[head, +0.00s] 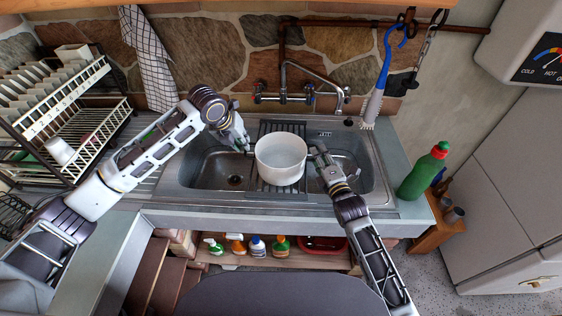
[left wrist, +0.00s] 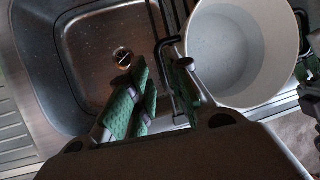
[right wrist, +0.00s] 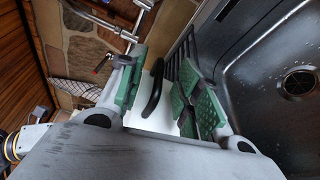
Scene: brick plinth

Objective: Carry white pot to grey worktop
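The white pot (head: 281,160) stands upright on the dark slatted rack across the middle of the double sink. It also shows in the left wrist view (left wrist: 238,45). My left gripper (head: 244,146) is at the pot's left side, its fingers apart near the black handle (left wrist: 167,45); I cannot tell whether they touch it. My right gripper (head: 320,158) is at the pot's right side. In the right wrist view its fingers are open, with the other black handle (right wrist: 153,88) between them. The grey worktop (head: 102,250) is at the front left, partly hidden by my left arm.
A dish rack (head: 75,140) with plates stands at the left. A green bottle (head: 420,175) with a red cap stands right of the sink. The tap (head: 315,75) and a blue-handled brush (head: 378,90) are behind the pot. The left basin (head: 215,172) is empty.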

